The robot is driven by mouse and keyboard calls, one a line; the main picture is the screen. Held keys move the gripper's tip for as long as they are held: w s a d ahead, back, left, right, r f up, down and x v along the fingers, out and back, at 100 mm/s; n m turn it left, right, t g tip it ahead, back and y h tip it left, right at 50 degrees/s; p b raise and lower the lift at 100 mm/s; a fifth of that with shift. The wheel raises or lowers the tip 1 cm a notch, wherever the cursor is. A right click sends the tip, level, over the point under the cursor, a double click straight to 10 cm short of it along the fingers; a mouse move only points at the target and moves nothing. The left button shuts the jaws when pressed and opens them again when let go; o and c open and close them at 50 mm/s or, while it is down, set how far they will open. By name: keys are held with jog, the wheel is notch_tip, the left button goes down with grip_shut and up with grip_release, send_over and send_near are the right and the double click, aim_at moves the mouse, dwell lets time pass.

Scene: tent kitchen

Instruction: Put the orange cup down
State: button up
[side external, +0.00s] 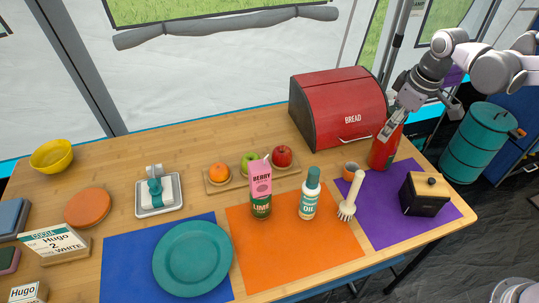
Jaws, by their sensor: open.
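The orange cup (350,171) is small and stands upright near the back left corner of the purple mat (378,228). It is right of the fruit board and left of a red container. My gripper (392,124) is open, to the right of the cup and higher in the picture. It points down and overlaps the red container (382,155) in this view. I cannot tell whether it touches the container. My gripper is apart from the cup.
A red bread box (338,106) stands behind the cup. A fruit board (237,179) lies left. The purple mat's middle is clear.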

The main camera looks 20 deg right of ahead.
jog(key=s+d+r+m+t, duration=0.1)
jog(key=s+m+t, duration=0.1)
jog(key=s, duration=0.5)
jog(key=s+d+r+m+t, duration=0.1)
jog(key=s+m+t, duration=0.1)
jog(key=s, duration=0.6)
jog(key=shift+d+r+m+t, duration=0.3)
jog(key=shift+d+r+m, duration=0.1)
jog(key=shift+m, duration=0.5)
